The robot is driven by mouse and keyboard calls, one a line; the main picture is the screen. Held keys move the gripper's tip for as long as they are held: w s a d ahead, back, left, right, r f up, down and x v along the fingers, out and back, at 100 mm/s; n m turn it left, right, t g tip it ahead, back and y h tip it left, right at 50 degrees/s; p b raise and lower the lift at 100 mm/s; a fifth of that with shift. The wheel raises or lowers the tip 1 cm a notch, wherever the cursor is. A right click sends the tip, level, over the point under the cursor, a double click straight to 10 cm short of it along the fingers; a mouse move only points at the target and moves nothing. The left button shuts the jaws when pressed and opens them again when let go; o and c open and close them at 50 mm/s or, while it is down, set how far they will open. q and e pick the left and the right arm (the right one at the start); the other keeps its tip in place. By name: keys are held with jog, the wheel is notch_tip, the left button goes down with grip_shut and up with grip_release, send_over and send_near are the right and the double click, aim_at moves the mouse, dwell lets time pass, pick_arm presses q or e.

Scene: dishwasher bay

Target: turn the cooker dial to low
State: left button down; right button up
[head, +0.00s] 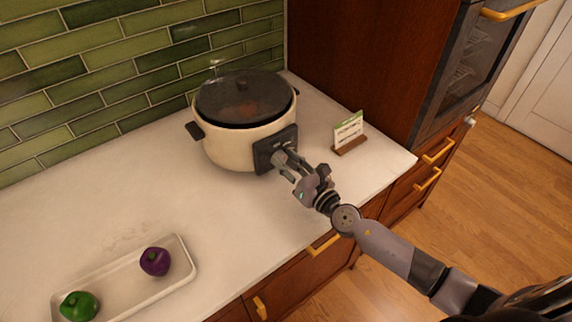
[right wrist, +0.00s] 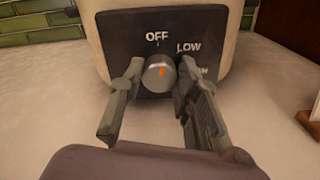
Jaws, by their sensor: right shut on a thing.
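The cooker (head: 225,150) is a cream pot with a dark glass lid, standing on the white counter. Its black control panel (head: 263,158) faces front right and also shows in the right wrist view (right wrist: 115,45). The silver dial (right wrist: 158,74) has an orange mark, near the upright and close to the OFF side; its exact setting is hard to tell. OFF is printed above it and LOW at upper right; another label is partly hidden by a finger. My right gripper (head: 284,168) is at the panel, its fingers on either side of the dial, shut on it. My left gripper is not in view.
A small card in a wooden stand (head: 350,135) stands right of the cooker. A white tray (head: 185,270) with a green and a purple vegetable lies at the front left. A tall wooden cabinet (head: 360,50) rises behind right. The counter between tray and cooker is clear.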

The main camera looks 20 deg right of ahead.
jog(key=m, duration=0.2)
jog(key=shift+m+b, duration=0.3)
jog(key=shift+m, duration=0.1)
jog(key=shift+d+m, duration=0.1)
jog(key=shift+m, duration=1.8)
jog(key=o, duration=1.1)
jog(key=shift+o, duration=0.2)
jog(key=v, duration=1.2)
